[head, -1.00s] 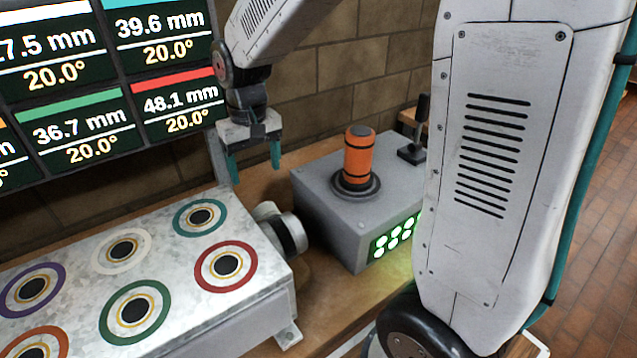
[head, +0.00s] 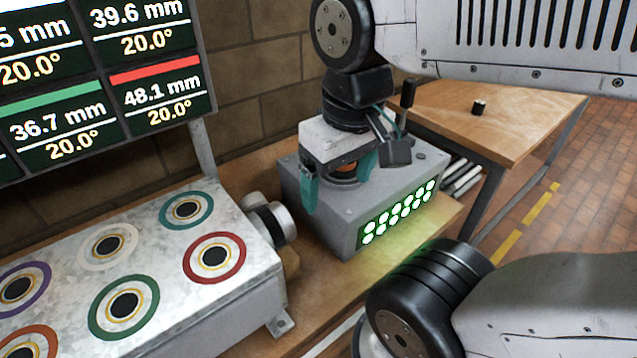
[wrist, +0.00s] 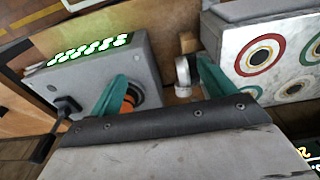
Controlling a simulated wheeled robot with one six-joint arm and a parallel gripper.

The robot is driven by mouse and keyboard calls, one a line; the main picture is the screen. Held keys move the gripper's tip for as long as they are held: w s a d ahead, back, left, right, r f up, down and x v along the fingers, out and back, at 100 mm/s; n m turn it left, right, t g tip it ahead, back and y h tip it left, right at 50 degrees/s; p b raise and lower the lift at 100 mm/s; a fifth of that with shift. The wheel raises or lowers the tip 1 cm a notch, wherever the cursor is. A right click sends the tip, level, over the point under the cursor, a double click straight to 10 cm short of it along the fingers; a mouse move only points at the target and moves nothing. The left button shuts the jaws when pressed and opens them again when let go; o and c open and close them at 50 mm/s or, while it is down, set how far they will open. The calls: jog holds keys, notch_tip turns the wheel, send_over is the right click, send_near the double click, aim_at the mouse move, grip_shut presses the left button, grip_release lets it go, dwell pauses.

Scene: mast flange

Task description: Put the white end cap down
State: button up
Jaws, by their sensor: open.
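My gripper (head: 338,180) is open over the grey control box, one teal finger on each side. It also shows in the wrist view (wrist: 162,85), with nothing held between the fingers. An orange-and-black cylinder (head: 345,168) stands on the box, mostly hidden behind my gripper; a bit of its orange shows by the left finger in the wrist view (wrist: 128,104). I cannot tell whether the fingers touch it. I cannot surely pick out a white end cap. A pale round fitting (head: 278,222) sits at the right end of the metal box, and also shows in the wrist view (wrist: 183,76).
The grey control box (head: 330,225) has lit green-white windows and a black lever (head: 406,100). A metal box (head: 240,300) with coloured rings stands left, below a display (head: 100,80). A wooden table (head: 510,125) at the right holds a small dark cylinder (head: 479,108).

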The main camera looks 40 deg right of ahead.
jog(key=w+a+f, duration=0.1)
jog(key=w+f, duration=0.1)
jog(key=w, duration=0.3)
jog(key=w+a+f+g, duration=0.1)
jog(key=w+f, duration=0.1)
jog(key=w, duration=0.3)
jog(key=w+a+f+g, duration=0.1)
jog(key=w+f, duration=0.2)
jog(key=w, duration=0.3)
jog(key=shift+f, duration=0.1)
jog(key=m, duration=0.1)
send_over(255, 201)
jog(key=f, duration=0.1)
jog(key=shift+t, duration=0.4)
notch_tip(255, 201, down, 12)
jog(key=shift+r, duration=0.25)
jog(key=c, duration=1.1)
